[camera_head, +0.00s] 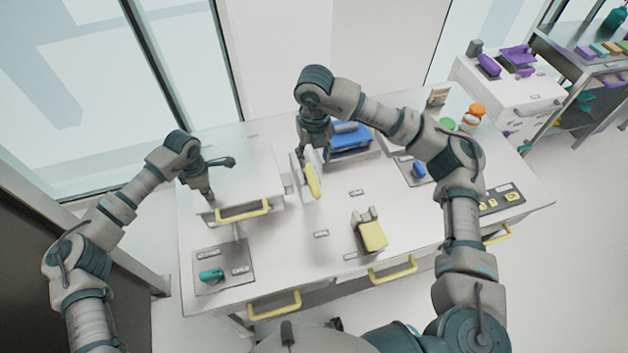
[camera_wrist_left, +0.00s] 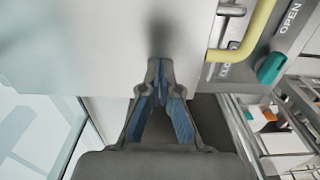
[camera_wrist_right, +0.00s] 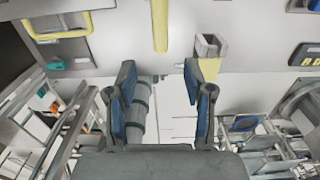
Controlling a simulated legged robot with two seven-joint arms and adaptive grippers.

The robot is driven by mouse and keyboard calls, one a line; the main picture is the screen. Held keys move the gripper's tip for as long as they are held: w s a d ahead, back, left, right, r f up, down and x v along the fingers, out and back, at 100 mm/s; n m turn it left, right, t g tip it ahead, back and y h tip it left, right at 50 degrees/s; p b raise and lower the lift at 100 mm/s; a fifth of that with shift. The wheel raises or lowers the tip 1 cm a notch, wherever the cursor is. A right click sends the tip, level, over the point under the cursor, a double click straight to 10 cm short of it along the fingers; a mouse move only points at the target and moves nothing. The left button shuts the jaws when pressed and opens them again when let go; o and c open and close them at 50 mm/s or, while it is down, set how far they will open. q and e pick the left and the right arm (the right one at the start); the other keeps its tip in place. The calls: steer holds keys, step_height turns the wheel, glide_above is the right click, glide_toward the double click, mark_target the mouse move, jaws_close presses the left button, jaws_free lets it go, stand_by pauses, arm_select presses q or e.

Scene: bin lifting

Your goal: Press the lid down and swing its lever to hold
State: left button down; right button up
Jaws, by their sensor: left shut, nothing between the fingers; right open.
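The white lid (camera_head: 238,172) is the flat top of the unit at the table's left, with a yellow handle (camera_head: 243,212) along its front edge. My left gripper (camera_head: 210,196) is shut and empty, fingertips down at the lid's left front; contact is unclear. The left wrist view shows the shut fingertips (camera_wrist_left: 160,64) over the white surface. A yellow bar (camera_head: 313,182) on a white upright piece stands right of the lid; I cannot tell if it is the lever. My right gripper (camera_wrist_right: 158,75) is open, close to this bar, which also shows in the right wrist view (camera_wrist_right: 159,25).
A teal knob (camera_head: 211,275) sits on a grey labelled panel in front of the lid. A yellow-and-grey block (camera_head: 372,236) stands mid-table. A blue bin (camera_head: 352,139) is behind my right gripper. Yellow drawer handles (camera_head: 274,306) line the front edge.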

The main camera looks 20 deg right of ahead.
mark_target(314, 183)
step_height(314, 183, down, 12)
steer(key=shift+d+r, duration=0.1)
stand_by(0.4)
jaws_close()
